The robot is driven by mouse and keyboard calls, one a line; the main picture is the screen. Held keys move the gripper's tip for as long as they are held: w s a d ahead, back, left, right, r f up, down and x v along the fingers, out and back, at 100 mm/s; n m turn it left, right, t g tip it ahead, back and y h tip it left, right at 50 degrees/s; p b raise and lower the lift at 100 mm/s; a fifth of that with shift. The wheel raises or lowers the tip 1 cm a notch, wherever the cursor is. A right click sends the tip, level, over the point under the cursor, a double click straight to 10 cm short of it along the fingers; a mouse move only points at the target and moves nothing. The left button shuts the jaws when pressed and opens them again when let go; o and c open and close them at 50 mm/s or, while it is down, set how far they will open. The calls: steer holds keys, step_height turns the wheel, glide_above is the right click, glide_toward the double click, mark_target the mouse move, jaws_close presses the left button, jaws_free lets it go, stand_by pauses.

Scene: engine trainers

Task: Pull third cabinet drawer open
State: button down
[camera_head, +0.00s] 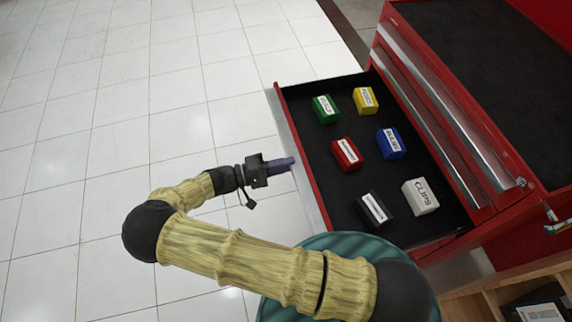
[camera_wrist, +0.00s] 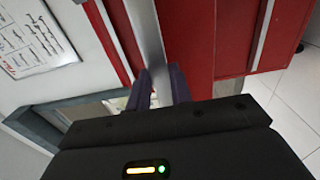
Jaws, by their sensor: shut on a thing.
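The red cabinet (camera_head: 430,110) stands at the right in the head view. One of its drawers (camera_head: 310,172) is pulled well out, and its black-lined inside shows. Which drawer this is by count I cannot tell for sure; closed drawers with silver handles show above it. My gripper (camera_head: 289,163) is at the drawer's front edge, from the left. In the wrist view, my gripper's dark fingers (camera_wrist: 160,88) are on either side of the silver handle strip (camera_wrist: 146,35), shut on it. The grip itself is partly hidden in the head view.
Green (camera_head: 326,109), yellow (camera_head: 365,101), red (camera_head: 347,154), blue (camera_head: 390,143), black (camera_head: 372,209) and white (camera_head: 420,197) labelled boxes sit inside the drawer. A wooden shelf (camera_head: 500,288) stands at the lower right. The tiled floor at left is clear.

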steer(key=shift+s+f, duration=0.1)
steer(key=shift+f, duration=0.25)
steer(key=c, duration=1.3)
jaws_free()
steer(key=shift+r, duration=0.15)
steer(key=b+v, duration=0.1)
steer(key=v, duration=1.1)
steer(key=shift+r, duration=0.15)
